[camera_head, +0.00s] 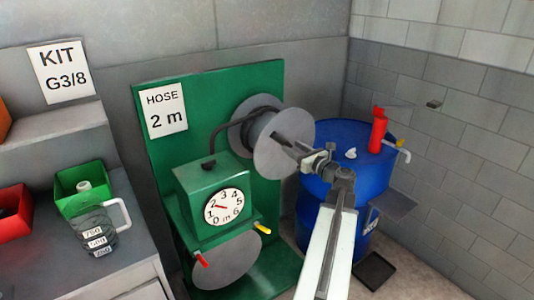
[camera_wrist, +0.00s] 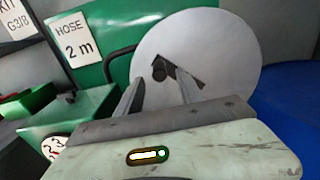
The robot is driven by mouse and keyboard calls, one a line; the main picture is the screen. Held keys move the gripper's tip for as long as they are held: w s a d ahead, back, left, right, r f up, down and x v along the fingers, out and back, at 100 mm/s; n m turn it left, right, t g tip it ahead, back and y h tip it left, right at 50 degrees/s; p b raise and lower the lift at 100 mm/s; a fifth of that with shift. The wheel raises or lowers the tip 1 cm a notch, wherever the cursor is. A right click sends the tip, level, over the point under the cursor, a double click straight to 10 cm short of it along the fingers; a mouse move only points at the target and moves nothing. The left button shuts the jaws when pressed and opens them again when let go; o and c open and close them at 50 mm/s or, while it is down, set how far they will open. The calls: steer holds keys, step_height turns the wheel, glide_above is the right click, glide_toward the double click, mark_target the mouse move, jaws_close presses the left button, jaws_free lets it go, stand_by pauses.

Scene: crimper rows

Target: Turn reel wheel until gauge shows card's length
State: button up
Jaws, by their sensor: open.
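The hose reel has a grey disc wheel (camera_head: 275,150) on a green panel (camera_head: 180,95). The wheel's face fills the middle of the wrist view (camera_wrist: 215,45), with a dark hub and bracket (camera_wrist: 187,72) on it. The card (camera_head: 164,111) reads "HOSE 2 m". The round white gauge (camera_head: 222,207), marked 0 to 6 m, sits on a green box below the reel. Its red needle appears to point left, between 1 and 2; the exact reading is too small to tell. My gripper (camera_head: 304,150) is open in front of the wheel; contact cannot be told.
A lower grey disc (camera_head: 227,264) has a red handle (camera_head: 201,260) and a yellow handle (camera_head: 262,228) near it. A blue drum (camera_head: 345,150) with a red bottle (camera_head: 378,131) stands right of the reel.

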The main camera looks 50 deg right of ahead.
mark_target(281, 139)
steer(key=shift+w+m, duration=0.25)
steer(key=shift+m, duration=0.45)
steer(key=x, duration=0.7)
steer(key=shift+w, duration=0.4)
steer(key=shift+d, duration=0.1)
jaws_close()
steer(key=shift+s, duration=0.1)
